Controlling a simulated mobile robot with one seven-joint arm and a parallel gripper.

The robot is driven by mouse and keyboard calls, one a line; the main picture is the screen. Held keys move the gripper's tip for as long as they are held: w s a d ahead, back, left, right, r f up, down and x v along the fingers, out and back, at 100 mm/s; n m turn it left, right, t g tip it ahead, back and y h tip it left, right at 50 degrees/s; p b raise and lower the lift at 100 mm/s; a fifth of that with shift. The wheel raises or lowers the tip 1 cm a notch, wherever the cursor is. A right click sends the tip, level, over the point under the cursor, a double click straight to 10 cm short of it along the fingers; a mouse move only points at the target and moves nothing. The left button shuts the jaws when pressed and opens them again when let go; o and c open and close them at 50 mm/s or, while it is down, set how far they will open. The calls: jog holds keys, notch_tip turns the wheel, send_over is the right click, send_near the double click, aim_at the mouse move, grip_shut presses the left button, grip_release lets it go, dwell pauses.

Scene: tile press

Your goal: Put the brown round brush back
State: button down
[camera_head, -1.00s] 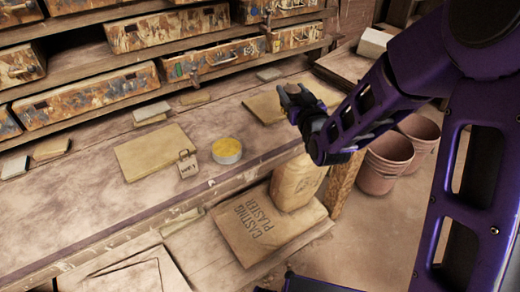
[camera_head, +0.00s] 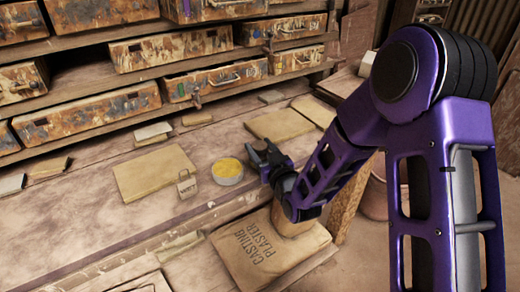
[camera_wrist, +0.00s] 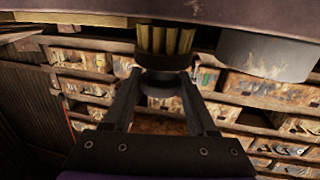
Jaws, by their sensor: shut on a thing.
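My gripper (camera_wrist: 163,88) is shut on the round brush (camera_wrist: 165,42). The brush has a dark round body between the fingertips and yellowish-brown bristles beyond it, at the top of the wrist view. In the head view my gripper (camera_head: 262,158) is just right of a round grey tin with a yellow top (camera_head: 228,171), over the bench. The brush cannot be clearly made out there. A grey round thing (camera_wrist: 265,57), seemingly the tin, is right of the brush in the wrist view.
A small metal-looking block (camera_head: 187,185) and a flat tan board (camera_head: 155,173) lie left of the tin. Another board (camera_head: 275,124) lies behind my gripper. Stained drawers (camera_head: 88,116) line the back. A casting plaster bag (camera_head: 262,250) lies below the bench edge.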

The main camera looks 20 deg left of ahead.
jog(key=shift+f, duration=0.25)
jog(key=shift+c, duration=1)
grip_release()
jog(key=shift+r, duration=0.1)
jog(key=shift+r, duration=0.2)
jog(key=p+v, duration=0.6)
jog(key=v, duration=0.6)
